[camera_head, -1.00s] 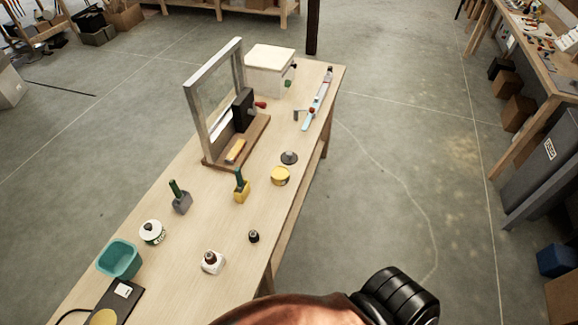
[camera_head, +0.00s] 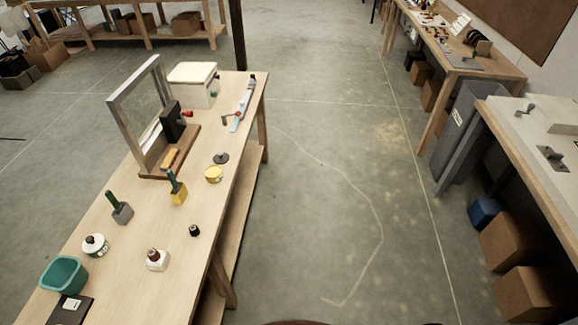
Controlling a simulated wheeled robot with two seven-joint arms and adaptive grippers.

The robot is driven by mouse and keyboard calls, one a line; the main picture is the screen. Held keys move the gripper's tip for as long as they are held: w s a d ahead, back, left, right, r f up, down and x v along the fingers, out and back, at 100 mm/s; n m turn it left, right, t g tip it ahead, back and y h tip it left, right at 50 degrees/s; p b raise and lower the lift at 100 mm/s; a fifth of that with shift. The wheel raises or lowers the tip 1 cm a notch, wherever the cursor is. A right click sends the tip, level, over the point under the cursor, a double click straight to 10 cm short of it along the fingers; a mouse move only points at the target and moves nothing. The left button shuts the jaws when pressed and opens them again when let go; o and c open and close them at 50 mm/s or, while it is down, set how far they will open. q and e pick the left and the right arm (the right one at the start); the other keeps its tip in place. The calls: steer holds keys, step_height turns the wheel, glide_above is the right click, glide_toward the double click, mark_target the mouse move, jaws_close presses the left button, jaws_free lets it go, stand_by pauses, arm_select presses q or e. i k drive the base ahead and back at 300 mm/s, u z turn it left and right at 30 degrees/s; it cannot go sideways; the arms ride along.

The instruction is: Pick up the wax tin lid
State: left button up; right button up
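A small round yellow tin (camera_head: 213,175) with a pale top stands near the right edge of the wooden workbench (camera_head: 140,230). Just behind it lies a dark grey disc (camera_head: 221,158) with a small raised middle, which looks like the wax tin lid. The disc lies flat on the bench, apart from the tin. Neither of my grippers is in view. Only a sliver of a dark reddish shape shows at the bottom edge.
A metal frame (camera_head: 113,118) on a wooden base stands left of the disc. A white-topped box (camera_head: 195,82) is behind. Brushes in holders, bottles and a teal tub (camera_head: 64,275) stand nearer. Open floor (camera_head: 310,220) lies right of the bench.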

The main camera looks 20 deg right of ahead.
mark_target(222, 158)
steer(key=z, duration=0.4)
steer(key=k, duration=0.6)
steer(key=z, duration=0.75)
steer(key=i, duration=1.45)
steer(key=u, duration=1.05)
steer(key=i, duration=0.85)
steer(key=u, duration=1)
